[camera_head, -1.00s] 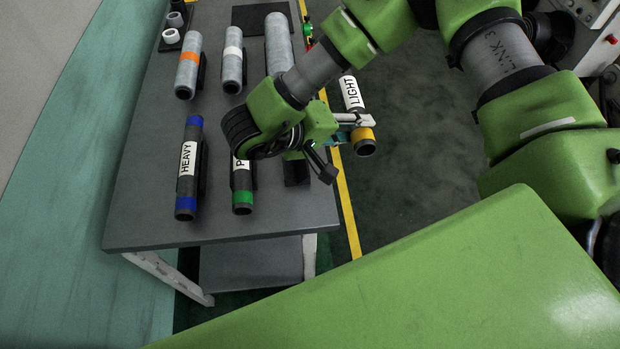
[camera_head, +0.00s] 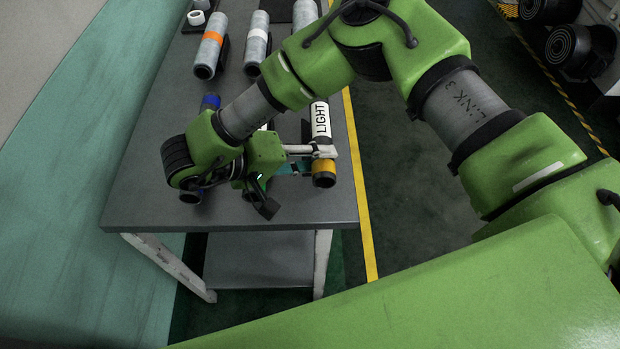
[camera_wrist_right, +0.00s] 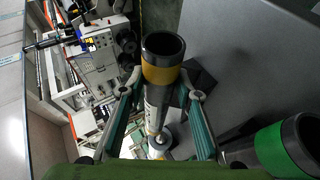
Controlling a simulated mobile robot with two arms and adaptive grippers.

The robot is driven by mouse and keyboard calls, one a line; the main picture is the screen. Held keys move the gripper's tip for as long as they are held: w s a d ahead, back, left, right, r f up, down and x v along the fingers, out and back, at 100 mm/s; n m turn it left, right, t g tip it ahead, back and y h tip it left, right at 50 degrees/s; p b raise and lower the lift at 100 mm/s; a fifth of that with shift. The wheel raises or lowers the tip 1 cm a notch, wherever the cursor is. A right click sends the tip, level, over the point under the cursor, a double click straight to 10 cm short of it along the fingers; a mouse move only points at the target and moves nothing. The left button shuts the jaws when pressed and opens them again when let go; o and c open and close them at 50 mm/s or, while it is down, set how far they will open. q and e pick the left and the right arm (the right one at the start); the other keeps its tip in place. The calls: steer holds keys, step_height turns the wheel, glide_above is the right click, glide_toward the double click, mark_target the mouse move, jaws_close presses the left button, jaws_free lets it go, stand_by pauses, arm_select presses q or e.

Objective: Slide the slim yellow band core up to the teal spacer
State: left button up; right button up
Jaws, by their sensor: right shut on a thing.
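The slim yellow band core (camera_head: 321,120), a dark tube with a white LIGHT label, is in the jaws of my right gripper (camera_head: 324,152). In the head view it shows over the right edge area of the grey table. In the right wrist view its yellow band (camera_wrist_right: 162,76) and open end lie between the fingers of my right gripper (camera_wrist_right: 162,90). I cannot tell from these frames whether the core touches the table. I cannot make out the teal spacer; the teal at the fingers looks like finger pads. My left gripper is not in view.
The grey table (camera_head: 150,190) has free room at its front left. A blue-banded core (camera_head: 210,102) is mostly behind my right arm. A green-banded core (camera_wrist_right: 288,145) lies beside the gripper. Grey rolls, one orange-banded (camera_head: 209,47), lie at the back.

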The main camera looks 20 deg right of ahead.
steer(key=shift+a+f, duration=0.35)
steer(key=shift+f, duration=0.1)
steer(key=shift+a+f+b, duration=0.15)
steer(key=shift+f+b, duration=0.5)
steer(key=shift+f, duration=0.1)
steer(key=shift+a+f+b, duration=0.1)
steer(key=shift+f+b, duration=0.55)
steer(key=shift+f, duration=0.05)
steer(key=shift+f, duration=0.15)
steer(key=o, duration=1.2)
